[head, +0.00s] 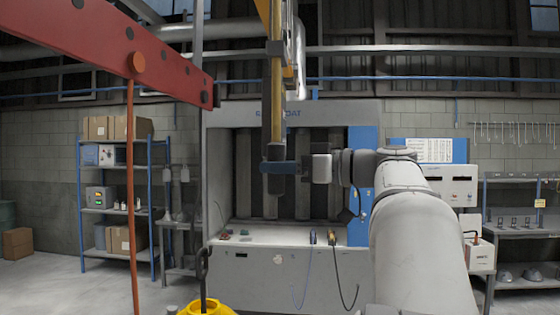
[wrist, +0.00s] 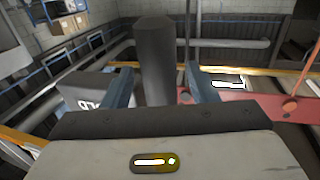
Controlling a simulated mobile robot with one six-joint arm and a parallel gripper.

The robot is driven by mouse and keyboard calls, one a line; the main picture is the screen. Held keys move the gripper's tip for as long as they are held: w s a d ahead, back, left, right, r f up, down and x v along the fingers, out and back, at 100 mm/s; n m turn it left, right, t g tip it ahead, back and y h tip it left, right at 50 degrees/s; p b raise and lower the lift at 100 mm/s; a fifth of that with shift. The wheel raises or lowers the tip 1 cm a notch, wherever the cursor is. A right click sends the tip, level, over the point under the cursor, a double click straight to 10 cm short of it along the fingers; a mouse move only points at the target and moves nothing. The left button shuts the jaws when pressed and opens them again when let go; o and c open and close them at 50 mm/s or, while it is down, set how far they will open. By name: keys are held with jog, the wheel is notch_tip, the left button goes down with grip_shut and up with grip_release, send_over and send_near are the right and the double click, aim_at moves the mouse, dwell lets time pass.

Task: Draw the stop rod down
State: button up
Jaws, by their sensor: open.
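A dark grey upright bar (wrist: 155,58) stands between my fingers in the wrist view; it looks like the stop rod, though no label confirms this. In the head view its dark lower end (head: 274,186) shows below a tall yellow column (head: 277,90). My gripper (head: 278,167) is level with this lower end, its blue fingers across it. In the wrist view my gripper (wrist: 160,82) is open, one finger on each side of the bar with a gap to each. Parts of the bar behind my fingers are hidden.
A red beam (head: 90,40) with an orange knob (head: 137,63) crosses the upper left. An orange rod (head: 131,190) hangs from it. A grey booth (head: 230,130) with a work ledge stands behind. A yellow object (head: 207,308) is at the bottom. Shelves (head: 118,210) stand left.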

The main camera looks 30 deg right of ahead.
jog(key=shift+w+a, duration=0.35)
jog(key=shift+c, duration=0.2)
grip_shut()
jog(key=shift+f, duration=0.1)
